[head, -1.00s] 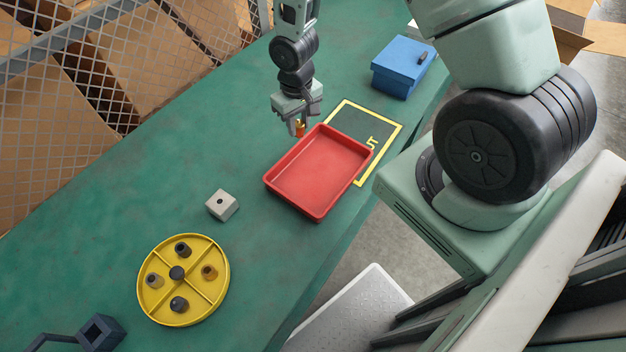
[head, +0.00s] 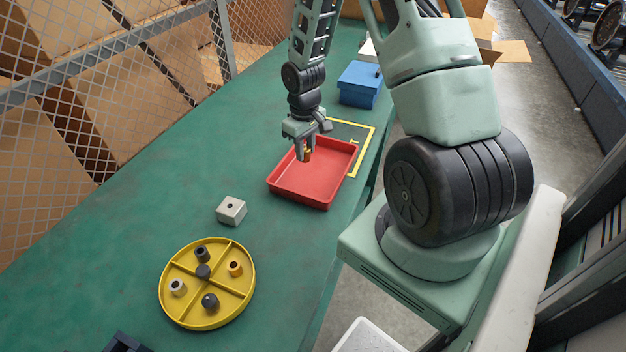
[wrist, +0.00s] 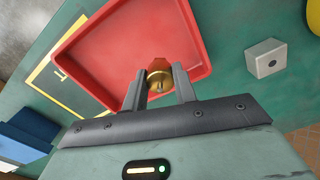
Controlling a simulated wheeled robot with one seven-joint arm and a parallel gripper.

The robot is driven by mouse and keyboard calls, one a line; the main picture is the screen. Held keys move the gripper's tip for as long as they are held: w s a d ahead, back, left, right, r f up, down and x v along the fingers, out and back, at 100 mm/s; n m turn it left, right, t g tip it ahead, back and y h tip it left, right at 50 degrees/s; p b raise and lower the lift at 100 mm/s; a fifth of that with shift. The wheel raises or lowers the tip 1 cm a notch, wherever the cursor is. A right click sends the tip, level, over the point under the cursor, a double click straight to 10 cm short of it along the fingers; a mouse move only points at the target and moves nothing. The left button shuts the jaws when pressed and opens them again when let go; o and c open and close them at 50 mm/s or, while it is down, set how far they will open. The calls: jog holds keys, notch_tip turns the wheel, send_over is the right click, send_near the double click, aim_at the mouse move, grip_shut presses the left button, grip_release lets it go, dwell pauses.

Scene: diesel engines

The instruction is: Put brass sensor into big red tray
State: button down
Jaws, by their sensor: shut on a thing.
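The brass sensor (wrist: 160,80) is held between the two fingers of my gripper (wrist: 159,88), which is shut on it. In the head view the sensor (head: 307,155) shows as a small brass-orange piece at the fingertips of my gripper (head: 304,153). The big red tray (head: 300,196) lies on the green bench and looks empty. In the wrist view the tray (wrist: 185,30) lies beyond the fingers, with the sensor in front of its floor near one rim. In the head view the gripper overlaps the tray's far left side. I cannot tell the sensor's exact height above the floor.
A yellow divided round tray (head: 208,312) with several small cylindrical parts stands at the near left. A pale block with a hole (head: 231,210) sits between it and the red tray. A blue box (head: 359,86) stands at the back. A yellow outline (head: 366,146) marks the bench.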

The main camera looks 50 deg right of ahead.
notch_tip(320, 180, down, 10)
jog(key=shift+d+r+p, duration=0.15)
jog(key=shift+p, duration=0.35)
jog(key=c, duration=1.1)
grip_release()
